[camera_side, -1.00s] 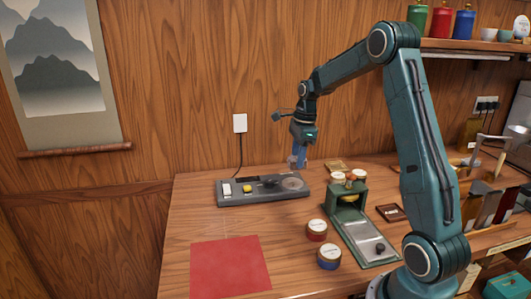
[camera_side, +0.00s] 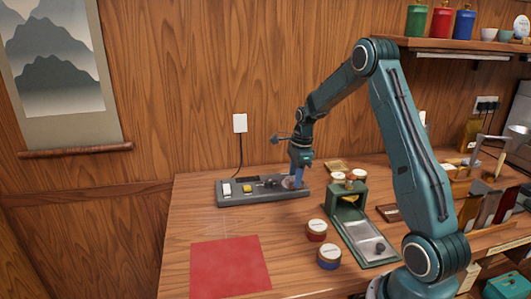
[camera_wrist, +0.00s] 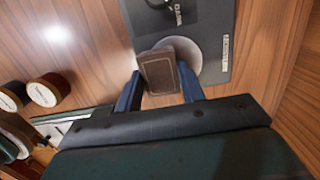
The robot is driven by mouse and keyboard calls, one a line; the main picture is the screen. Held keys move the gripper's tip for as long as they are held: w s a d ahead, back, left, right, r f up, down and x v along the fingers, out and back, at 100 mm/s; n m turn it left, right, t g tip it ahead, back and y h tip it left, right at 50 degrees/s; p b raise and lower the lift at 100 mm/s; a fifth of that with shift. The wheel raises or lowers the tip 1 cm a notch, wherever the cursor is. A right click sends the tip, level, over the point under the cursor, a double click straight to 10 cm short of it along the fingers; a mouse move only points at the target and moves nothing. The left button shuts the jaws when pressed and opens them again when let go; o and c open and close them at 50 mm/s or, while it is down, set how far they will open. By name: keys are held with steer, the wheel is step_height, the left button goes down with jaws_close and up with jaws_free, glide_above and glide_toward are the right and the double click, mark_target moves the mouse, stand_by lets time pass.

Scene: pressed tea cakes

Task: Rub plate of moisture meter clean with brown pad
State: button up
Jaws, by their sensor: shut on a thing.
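The grey moisture meter (camera_side: 262,197) lies near the back of the table, with a white part and a yellow part at its left. Its round plate (camera_wrist: 190,52) is at the right end of the meter in the side view, mostly behind my gripper (camera_side: 293,184). In the wrist view my gripper (camera_wrist: 161,88) has its two blue fingers shut on the brown pad (camera_wrist: 160,73). The pad covers part of the plate and overhangs its near edge. I cannot tell whether the pad touches the plate.
A green box-like device (camera_side: 352,222) stands right of the meter, with round tins (camera_side: 316,231) beside it and on top. A red mat (camera_side: 230,265) lies at the front left. A cord runs from the meter to the wall socket (camera_side: 240,123). The table between is bare.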

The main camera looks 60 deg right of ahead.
steer(key=shift+w+d, duration=0.95)
steer(key=shift+w, duration=0.05)
steer(key=shift+s+a, duration=1.4)
steer(key=shift+s, duration=0.05)
steer(key=shift+r, duration=4.1)
